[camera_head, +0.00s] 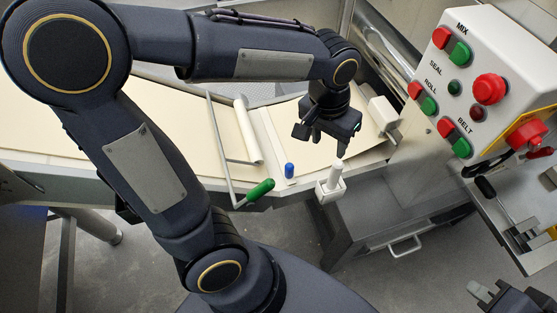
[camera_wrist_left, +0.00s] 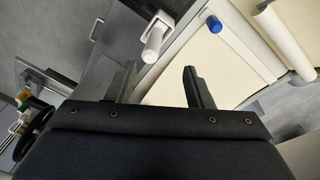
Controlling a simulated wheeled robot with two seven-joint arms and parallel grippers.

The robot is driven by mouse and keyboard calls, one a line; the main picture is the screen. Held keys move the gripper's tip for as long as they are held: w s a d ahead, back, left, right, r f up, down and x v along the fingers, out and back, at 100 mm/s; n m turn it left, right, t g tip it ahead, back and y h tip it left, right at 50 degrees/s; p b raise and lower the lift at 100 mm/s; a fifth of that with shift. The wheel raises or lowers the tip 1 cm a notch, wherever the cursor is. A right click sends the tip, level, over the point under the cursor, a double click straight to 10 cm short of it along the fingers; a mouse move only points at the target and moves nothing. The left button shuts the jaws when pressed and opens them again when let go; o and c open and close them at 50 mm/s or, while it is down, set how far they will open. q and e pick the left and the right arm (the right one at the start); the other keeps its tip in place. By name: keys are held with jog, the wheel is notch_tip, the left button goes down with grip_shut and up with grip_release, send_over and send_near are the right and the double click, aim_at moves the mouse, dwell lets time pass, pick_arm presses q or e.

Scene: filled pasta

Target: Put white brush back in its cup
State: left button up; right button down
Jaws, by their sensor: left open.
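The white brush (camera_head: 336,172) shows as a pale, roughly upright handle in a small white square cup (camera_head: 322,193) at the table's front edge. Its bristles are hidden. In the left wrist view the brush handle (camera_wrist_left: 153,41) points toward my gripper, with the cup's square rim (camera_wrist_left: 168,18) behind it. My left gripper (camera_head: 322,143) is open and empty, just above and behind the brush. In the left wrist view the handle end lies beyond the fingertips (camera_wrist_left: 158,76), between their lines and apart from them. My right gripper (camera_head: 482,293) is partly in view at the bottom right.
A blue-capped piece (camera_head: 289,170) stands left of the cup. A rod with a green handle (camera_head: 260,190) and a pale roller (camera_head: 247,130) lie further left. A white block (camera_head: 382,114) is to the right. The button panel (camera_head: 478,105) stands right; a grey drawer cabinet (camera_head: 385,220) is below.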

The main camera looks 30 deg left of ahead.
pick_arm(q)
jog(key=s+a+n+t+h, duration=0.1)
jog(key=s+a, duration=0.1)
jog(key=s, duration=0.2)
jog(key=s+a+r+n+t, duration=0.1)
jog(key=s+a+t, duration=0.1)
jog(key=s, duration=0.2)
jog(key=s+a+n+t+h, duration=0.1)
jog(key=s+a, duration=0.1)
jog(key=s, duration=0.3)
jog(key=shift+a+r+h, duration=0.15)
jog(key=shift+h, duration=0.15)
jog(key=shift+s+t, duration=0.15)
jog(key=shift+t, duration=0.15)
notch_tip(320, 180, up, 5)
jog(key=p, duration=0.5)
jog(key=shift+r, duration=0.1)
